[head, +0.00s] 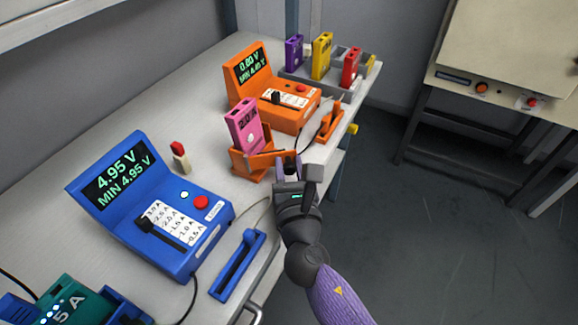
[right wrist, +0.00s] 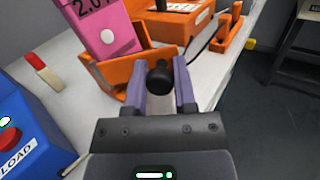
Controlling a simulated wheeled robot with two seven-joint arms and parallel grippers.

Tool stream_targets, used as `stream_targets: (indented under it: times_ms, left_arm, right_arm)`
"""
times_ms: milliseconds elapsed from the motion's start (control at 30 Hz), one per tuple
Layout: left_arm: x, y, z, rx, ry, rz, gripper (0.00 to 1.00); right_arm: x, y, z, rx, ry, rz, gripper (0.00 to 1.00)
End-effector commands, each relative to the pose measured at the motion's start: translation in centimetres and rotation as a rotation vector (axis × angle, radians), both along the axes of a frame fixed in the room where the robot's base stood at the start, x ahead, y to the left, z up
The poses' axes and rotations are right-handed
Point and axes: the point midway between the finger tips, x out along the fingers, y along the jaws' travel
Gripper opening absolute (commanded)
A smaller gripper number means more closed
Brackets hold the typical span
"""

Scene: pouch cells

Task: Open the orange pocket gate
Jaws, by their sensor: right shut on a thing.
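The orange pocket (head: 243,160) stands on the bench in front of the orange tester, with a pink cell (head: 243,127) upright in it. Its orange gate (head: 268,159) runs across the front toward my right gripper (head: 289,163). My right gripper is shut on the gate's black knob (right wrist: 159,76), which shows between the two purple fingers in the right wrist view. The fingers partly hide the gate's end, and I cannot tell how far it stands open. My left gripper is not in view.
An orange tester (head: 290,112) reads 0.00 V behind the pocket. Purple, yellow and red cells stand in a grey rack (head: 300,73) behind.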

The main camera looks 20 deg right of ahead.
Motion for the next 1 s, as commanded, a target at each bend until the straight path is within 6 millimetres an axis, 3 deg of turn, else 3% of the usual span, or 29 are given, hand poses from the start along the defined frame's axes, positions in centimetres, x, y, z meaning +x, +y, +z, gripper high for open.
stream_targets:
  times_ms: [367, 833, 867, 1000]
  left_arm:
    - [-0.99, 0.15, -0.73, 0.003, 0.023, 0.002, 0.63]
    - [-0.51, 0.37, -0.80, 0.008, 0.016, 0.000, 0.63]
    - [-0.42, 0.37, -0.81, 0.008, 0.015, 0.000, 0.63]
    - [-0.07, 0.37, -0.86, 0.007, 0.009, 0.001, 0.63]
  right_arm:
    - [-0.03, 0.16, -0.13, -0.009, -0.009, -0.104, 0.00]
    - [-0.02, 0.17, -0.08, -0.011, -0.009, -0.114, 0.00]
    - [-0.02, 0.18, -0.08, -0.011, -0.009, -0.114, 0.40]
    - [-0.02, 0.16, -0.06, -0.011, -0.010, -0.114, 0.69]
